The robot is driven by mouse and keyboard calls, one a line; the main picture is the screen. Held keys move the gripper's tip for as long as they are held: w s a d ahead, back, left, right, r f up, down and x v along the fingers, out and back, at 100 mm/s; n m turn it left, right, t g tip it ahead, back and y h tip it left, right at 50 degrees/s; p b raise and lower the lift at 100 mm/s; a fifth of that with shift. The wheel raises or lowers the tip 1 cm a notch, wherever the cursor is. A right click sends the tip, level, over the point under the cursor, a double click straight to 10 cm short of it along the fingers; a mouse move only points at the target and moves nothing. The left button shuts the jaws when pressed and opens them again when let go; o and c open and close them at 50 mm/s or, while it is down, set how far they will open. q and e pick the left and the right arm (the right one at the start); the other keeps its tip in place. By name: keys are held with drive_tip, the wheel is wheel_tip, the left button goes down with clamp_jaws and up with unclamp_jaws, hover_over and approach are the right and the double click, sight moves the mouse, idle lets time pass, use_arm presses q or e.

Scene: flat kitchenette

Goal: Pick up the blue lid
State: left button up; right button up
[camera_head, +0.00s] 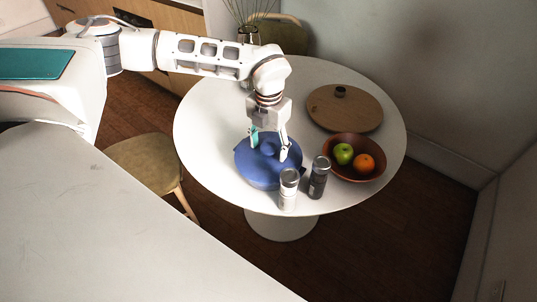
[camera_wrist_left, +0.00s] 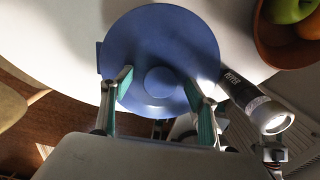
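The blue lid (camera_head: 258,149) sits on a blue pot (camera_head: 262,175) near the front of the round white table. In the left wrist view the lid (camera_wrist_left: 160,40) is a round blue disc with a knob (camera_wrist_left: 161,82) at its middle. My left gripper (camera_head: 269,146) points down over the lid. Its fingers are spread wide, one on each side of the knob, and nothing is between them but the knob; I cannot tell whether they touch the lid. The left gripper (camera_wrist_left: 160,88) also shows open in the wrist view. My right gripper is not in view.
Two shakers, one white (camera_head: 288,190) and one dark (camera_head: 319,178), stand close to the pot's right front. A brown bowl (camera_head: 370,173) with an apple and an orange is to the right. A round wooden board (camera_head: 345,115) lies behind. A chair (camera_head: 145,160) stands at left.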

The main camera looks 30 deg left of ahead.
use_arm(q)
drive_tip(key=c, duration=1.3)
drive_tip(key=shift+r, duration=0.1)
